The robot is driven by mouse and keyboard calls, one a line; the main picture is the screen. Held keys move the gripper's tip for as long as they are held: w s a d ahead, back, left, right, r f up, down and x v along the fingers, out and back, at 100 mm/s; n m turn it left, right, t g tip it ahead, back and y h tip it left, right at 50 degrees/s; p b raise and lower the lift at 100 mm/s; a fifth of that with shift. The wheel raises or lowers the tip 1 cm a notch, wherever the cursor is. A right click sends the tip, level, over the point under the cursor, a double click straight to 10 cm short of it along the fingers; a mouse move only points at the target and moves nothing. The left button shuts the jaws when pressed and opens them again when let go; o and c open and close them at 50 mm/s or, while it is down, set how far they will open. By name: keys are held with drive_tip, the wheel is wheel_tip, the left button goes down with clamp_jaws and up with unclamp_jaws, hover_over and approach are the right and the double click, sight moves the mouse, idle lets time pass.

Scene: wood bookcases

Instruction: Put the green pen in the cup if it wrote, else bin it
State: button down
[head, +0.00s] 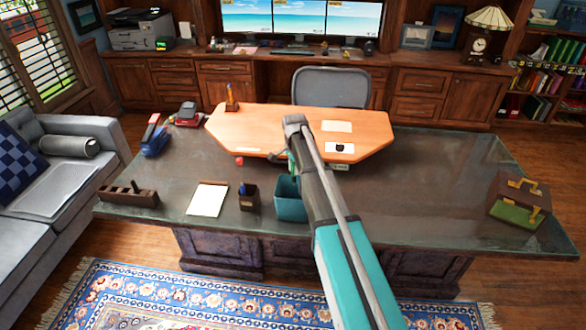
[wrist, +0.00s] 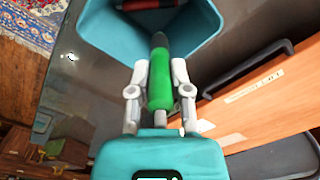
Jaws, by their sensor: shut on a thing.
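My gripper (wrist: 160,85) is shut on the green pen (wrist: 160,88), with one finger on each side of it. The pen's dark end points into the open mouth of the teal bin (wrist: 105,35). In the head view the bin (head: 291,206) stands at the desk's front edge, and my gripper (head: 292,172) is above it, partly hidden by my arm. The dark brown cup (head: 249,203) stands left of the bin with something blue in it. A white notepad (head: 207,200) lies left of the cup; I cannot make out any mark on it.
A dark object with red (wrist: 150,4) shows inside the bin. A wooden block holder (head: 128,195), a blue stapler (head: 154,140) and a small red thing (head: 239,160) are on the left. A briefcase-like box (head: 517,202) stands right. The desk's right half is mostly clear.

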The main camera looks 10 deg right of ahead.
drive_tip(key=shift+f+b, duration=0.65)
drive_tip(key=shift+f, duration=0.25)
drive_tip(key=shift+c, duration=2.4)
unclamp_jaws()
drive_tip(key=shift+s, duration=0.15)
drive_tip(key=s+n, duration=1.2)
drive_tip(key=s, duration=1.7)
drive_tip(key=shift+a+n, duration=0.25)
drive_tip(key=shift+n, duration=0.05)
